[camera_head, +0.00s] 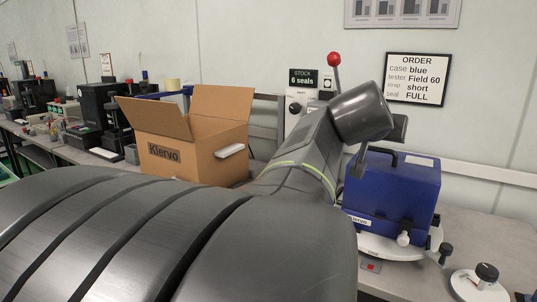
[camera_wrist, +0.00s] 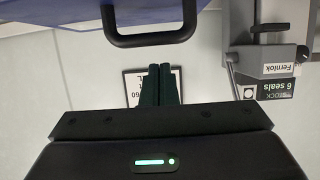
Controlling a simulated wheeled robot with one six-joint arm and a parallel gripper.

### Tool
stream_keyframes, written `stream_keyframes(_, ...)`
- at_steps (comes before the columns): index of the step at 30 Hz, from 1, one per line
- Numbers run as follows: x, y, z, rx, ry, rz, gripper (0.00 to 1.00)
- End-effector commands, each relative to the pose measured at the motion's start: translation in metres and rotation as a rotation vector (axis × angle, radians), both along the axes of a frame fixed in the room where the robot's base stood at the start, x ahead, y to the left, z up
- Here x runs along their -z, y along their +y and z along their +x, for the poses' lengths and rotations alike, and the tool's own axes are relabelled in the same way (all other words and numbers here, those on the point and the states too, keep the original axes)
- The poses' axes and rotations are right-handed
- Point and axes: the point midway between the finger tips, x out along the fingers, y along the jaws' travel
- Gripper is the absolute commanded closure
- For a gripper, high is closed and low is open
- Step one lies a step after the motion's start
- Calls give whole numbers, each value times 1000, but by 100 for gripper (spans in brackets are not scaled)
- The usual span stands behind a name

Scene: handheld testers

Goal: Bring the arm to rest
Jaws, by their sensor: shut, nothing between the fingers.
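My arm reaches across the head view from the lower left, its rounded grey wrist end beside the blue case. My gripper shows in the wrist view (camera_wrist: 160,70), its two dark fingers together with nothing between them. The blue case (camera_head: 400,192), with a dark carry handle on top, stands on a white round base (camera_head: 395,246) on the bench. In the wrist view, which is upside down, the blue case (camera_wrist: 55,10) and its handle (camera_wrist: 150,41) are at the top, apart from the fingers. My arm hides part of the bench.
An open cardboard box (camera_head: 190,140) marked Klervo stands left of my arm. A grey lever device (camera_head: 297,108) with a red knob is behind the arm. An order sign (camera_head: 417,79) hangs on the wall. A white dial (camera_head: 480,284) lies at the right front. Dark machines (camera_head: 100,112) line the left bench.

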Motion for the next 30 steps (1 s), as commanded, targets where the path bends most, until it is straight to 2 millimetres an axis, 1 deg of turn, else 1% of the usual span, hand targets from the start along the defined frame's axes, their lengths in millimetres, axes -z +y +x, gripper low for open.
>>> stream_keyframes(1, 7, 1, -2, 0, -2, -1, 100)
stream_keyframes(7, 20, 4, -7, 1, 0, 0, 100)
stream_keyframes(18, 23, 4, -9, 3, 3, 2, 100)
stream_keyframes(23, 19, 4, -7, 3, 3, 2, 100)
stream_keyframes(30, -2, 0, -1, 1, 0, 0, 100)
